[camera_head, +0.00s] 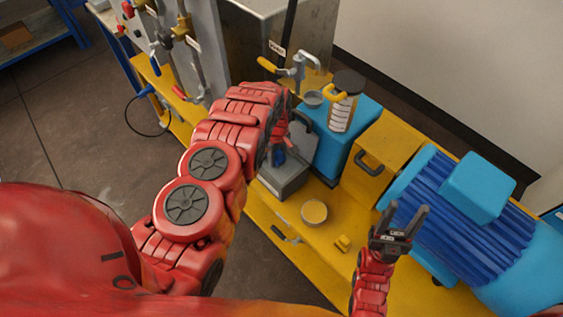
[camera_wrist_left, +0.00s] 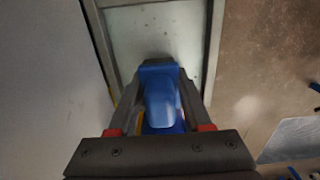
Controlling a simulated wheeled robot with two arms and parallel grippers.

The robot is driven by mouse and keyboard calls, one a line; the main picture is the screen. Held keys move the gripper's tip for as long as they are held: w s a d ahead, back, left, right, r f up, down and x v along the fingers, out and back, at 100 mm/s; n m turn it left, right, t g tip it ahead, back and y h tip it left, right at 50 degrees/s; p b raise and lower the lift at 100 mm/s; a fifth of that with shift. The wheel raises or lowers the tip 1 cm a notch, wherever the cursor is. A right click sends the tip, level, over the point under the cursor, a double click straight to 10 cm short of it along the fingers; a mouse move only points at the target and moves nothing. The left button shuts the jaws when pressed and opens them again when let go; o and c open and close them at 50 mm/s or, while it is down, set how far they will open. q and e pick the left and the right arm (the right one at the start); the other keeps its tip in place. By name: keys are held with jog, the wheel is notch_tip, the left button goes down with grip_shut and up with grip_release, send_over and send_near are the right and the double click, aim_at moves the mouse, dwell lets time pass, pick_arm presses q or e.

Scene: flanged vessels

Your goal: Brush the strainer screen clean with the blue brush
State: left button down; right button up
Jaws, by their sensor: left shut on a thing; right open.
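The blue brush (camera_wrist_left: 162,100) is held between the fingers of my left gripper (camera_wrist_left: 160,88), which is shut on it. In the left wrist view, the brush's far end overlaps the lower edge of a pale screen panel (camera_wrist_left: 150,35) in a grey frame. The panel has several dark specks; I cannot tell whether the bristles touch it. In the head view, part of the blue brush (camera_head: 279,156) shows above a grey box (camera_head: 284,178), while my left arm hides most of that gripper. My right gripper (camera_head: 403,222) is open and empty, left of the blue motor.
A blue block (camera_head: 340,140) carries a jar with a black lid (camera_head: 347,88). The ribbed blue motor (camera_head: 455,225) stands at right; pipes and valves are behind.

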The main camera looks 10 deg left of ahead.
pick_arm(q)
jog(key=shift+a+f, duration=0.1)
jog(key=shift+a, duration=0.1)
jog(key=shift+w+d+f, duration=0.1)
jog(key=shift+w, duration=0.1)
jog(key=w+b, duration=0.1)
jog(key=w+d+b, duration=0.1)
jog(key=b, duration=0.1)
jog(key=shift+w+f, duration=0.1)
jog(key=shift+f, duration=0.05)
jog(key=shift+w+d+r, duration=0.1)
jog(key=shift+d+r, duration=0.05)
jog(key=shift+r, duration=0.3)
jog(key=shift+d, duration=0.15)
